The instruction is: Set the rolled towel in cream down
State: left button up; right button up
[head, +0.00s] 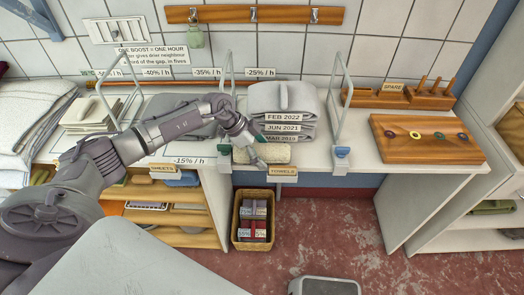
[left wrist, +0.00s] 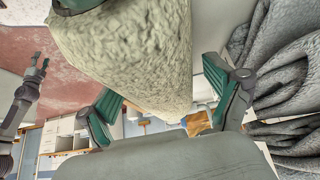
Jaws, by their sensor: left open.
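The rolled cream towel (head: 278,154) lies on the white counter in front of a stack of grey folded towels (head: 284,98), just behind the TOWELS label (head: 283,171). My left gripper (head: 256,158) is at the towel's left part, partly covering it. In the left wrist view the cream towel (left wrist: 130,50) fills the upper middle. The green-padded fingers of the left gripper (left wrist: 162,88) stand apart on either side of it. Whether a finger touches the towel cannot be told.
Wire dividers with a green foot (head: 224,149) and a blue foot (head: 342,152) flank the towel stack. A wooden board with rings (head: 425,138) lies to the right. A basket (head: 254,220) stands on the red floor below. Grey cloth (head: 180,112) lies left.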

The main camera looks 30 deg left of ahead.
pick_arm(q)
jog(key=c, duration=1.4)
